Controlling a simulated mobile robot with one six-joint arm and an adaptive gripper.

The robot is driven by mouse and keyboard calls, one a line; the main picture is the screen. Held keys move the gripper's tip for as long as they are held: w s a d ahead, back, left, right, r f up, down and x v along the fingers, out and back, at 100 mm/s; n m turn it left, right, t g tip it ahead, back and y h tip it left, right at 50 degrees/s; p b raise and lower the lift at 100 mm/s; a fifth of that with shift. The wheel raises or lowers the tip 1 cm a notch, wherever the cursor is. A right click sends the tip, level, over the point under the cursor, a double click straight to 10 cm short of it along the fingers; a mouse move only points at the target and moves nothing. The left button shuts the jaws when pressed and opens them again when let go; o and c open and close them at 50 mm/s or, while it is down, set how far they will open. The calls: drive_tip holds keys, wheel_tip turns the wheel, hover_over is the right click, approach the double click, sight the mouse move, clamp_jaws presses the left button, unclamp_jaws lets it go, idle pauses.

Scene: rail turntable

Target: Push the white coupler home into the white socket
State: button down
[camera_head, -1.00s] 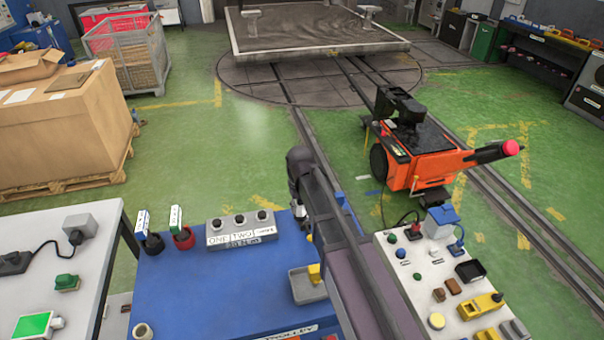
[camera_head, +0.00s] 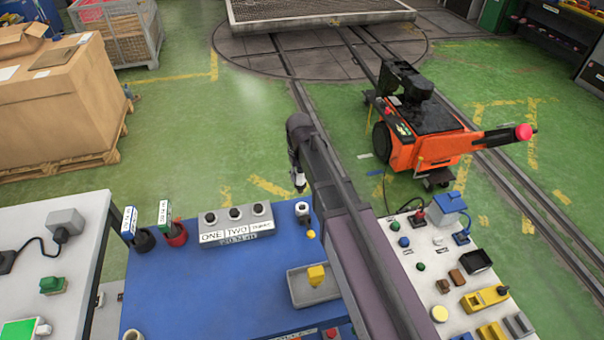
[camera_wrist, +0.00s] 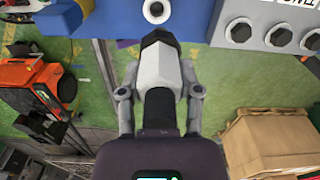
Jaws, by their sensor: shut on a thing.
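My gripper (camera_wrist: 160,90) is shut on the white coupler (camera_wrist: 157,65), a pale faceted body with a black end. In the head view the coupler (camera_head: 299,184) hangs below the end of my arm, beyond the far edge of the blue table. The white socket (camera_head: 302,207) is a small pale block with a dark hole on that table, close to the coupler and nearer me. In the wrist view the socket (camera_wrist: 157,9) is at the top edge, just past the coupler's black end. The two appear apart.
A grey block (camera_head: 236,223) with three dark round sockets, labelled ONE and TWO, stands left of the white socket. A grey tray (camera_head: 305,292) with a yellow piece lies nearer me. A light panel (camera_head: 430,250) with several small parts stands at right.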

sight(301, 192)
idle(0.4)
drive_tip(key=shift+s+d+f+n+b, duration=0.1)
drive_tip(key=shift+d+f+n+b, duration=0.05)
drive_tip(key=shift+n, duration=1.05)
drive_tip(key=shift+d+f+n+b, duration=0.1)
drive_tip(key=shift+f+n+b, duration=0.05)
drive_tip(key=shift+n, duration=1.05)
drive_tip(key=shift+f+b, duration=2.9)
drive_tip(key=shift+f+b, duration=2.15)
drive_tip(key=shift+c, duration=1)
unclamp_jaws()
drive_tip(key=shift+r, duration=0.25)
